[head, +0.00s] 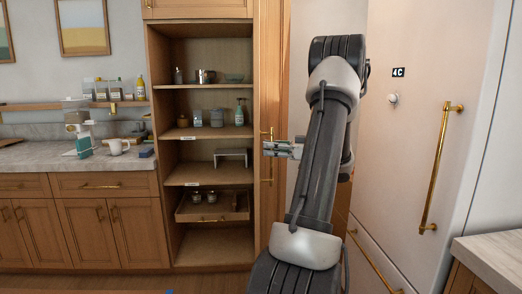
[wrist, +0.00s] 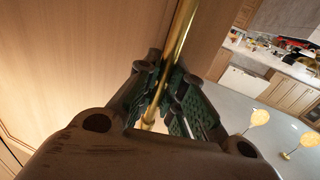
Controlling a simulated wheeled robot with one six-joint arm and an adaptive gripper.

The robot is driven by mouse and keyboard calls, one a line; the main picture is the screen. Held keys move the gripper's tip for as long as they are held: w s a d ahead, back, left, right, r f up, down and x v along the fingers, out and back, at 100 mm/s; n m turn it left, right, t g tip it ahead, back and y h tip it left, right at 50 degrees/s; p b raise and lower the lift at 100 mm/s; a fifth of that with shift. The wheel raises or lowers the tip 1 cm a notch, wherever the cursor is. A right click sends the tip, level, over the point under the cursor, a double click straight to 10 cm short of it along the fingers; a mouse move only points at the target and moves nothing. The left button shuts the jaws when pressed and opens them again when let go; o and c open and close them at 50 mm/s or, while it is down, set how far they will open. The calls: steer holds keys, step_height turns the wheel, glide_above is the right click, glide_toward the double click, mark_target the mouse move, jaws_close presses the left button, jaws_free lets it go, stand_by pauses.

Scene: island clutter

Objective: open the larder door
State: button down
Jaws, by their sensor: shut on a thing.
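The larder (head: 208,140) is a tall wooden cabinet whose shelves are in plain sight in the head view. Its wooden door (head: 271,80) stands swung open at the right side of the opening, seen nearly edge-on. The door's vertical brass handle (head: 266,177) is next to my gripper (head: 270,149). In the wrist view the handle (wrist: 180,35) runs between the dark fingers of my gripper (wrist: 165,105), which are shut on it. The door panel (wrist: 80,60) fills the left of that view. My arm hides part of what lies behind it.
A pale fridge front (head: 425,90) with a brass handle (head: 436,165) stands at the right. A counter corner (head: 495,255) juts in at the lower right. Left of the larder is a counter (head: 35,160) with a mug (head: 118,147). The larder shelves hold several small items.

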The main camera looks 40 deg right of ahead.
steer(key=shift+s+d, duration=0.1)
steer(key=shift+s, duration=0.05)
steer(key=c, duration=1.5)
jaws_free()
steer(key=v, duration=1.2)
